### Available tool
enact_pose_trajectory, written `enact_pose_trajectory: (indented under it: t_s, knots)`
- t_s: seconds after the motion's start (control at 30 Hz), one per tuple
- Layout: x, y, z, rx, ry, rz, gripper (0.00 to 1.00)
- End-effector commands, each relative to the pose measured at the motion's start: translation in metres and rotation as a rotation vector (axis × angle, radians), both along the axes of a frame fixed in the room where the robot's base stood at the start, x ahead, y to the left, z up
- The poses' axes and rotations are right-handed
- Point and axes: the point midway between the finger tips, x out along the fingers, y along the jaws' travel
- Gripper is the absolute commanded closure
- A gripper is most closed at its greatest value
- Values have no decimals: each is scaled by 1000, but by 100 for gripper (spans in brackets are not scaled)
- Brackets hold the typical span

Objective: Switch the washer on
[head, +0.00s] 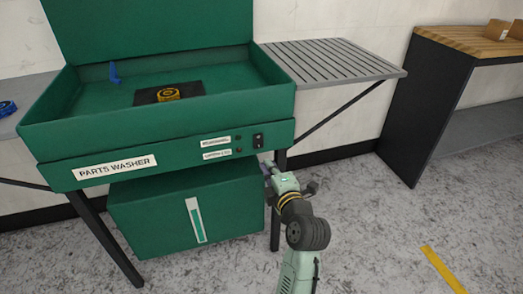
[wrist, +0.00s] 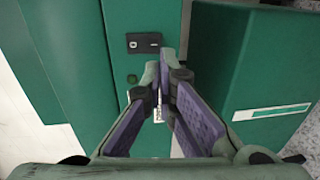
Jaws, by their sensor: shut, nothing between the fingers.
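The green parts washer (head: 190,128) stands against the wall with its lid up. Its front panel has a black rocker switch (head: 258,140) at the right end, beside two small round dark indicators and two white labels. In the wrist view the switch (wrist: 145,43) lies just above and left of my fingertips, with a round indicator (wrist: 131,79) below it. My gripper (head: 268,168) is shut and empty, low in front of the panel's right end and below the switch. The fingers (wrist: 162,72) meet in the wrist view and partly hide a white label. Whether they touch the panel cannot be told.
A green tank (head: 150,208) with a level strip hangs under the basin. A yellow-black part (head: 168,94) lies in the basin. A slatted grey shelf (head: 330,62) extends right. A wood-topped bench (head: 470,40) stands farther right. The floor between is clear.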

Motion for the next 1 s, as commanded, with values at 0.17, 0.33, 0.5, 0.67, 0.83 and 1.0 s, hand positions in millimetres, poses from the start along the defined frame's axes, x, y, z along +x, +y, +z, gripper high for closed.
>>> enact_pose_trajectory:
  t_s: [0.17, 0.33, 0.5, 0.67, 0.83, 1.0]
  knots:
    - [35, 13, -2, -1, 1, 2, 100]
    - [58, 19, -5, -1, 1, 1, 100]
    - [68, 22, -8, -1, 1, 0, 100]
    - [70, 23, -9, -1, 0, 0, 100]
    - [70, 23, -9, -1, 0, 0, 100]
    - [71, 23, -14, 4, -16, -1, 100]
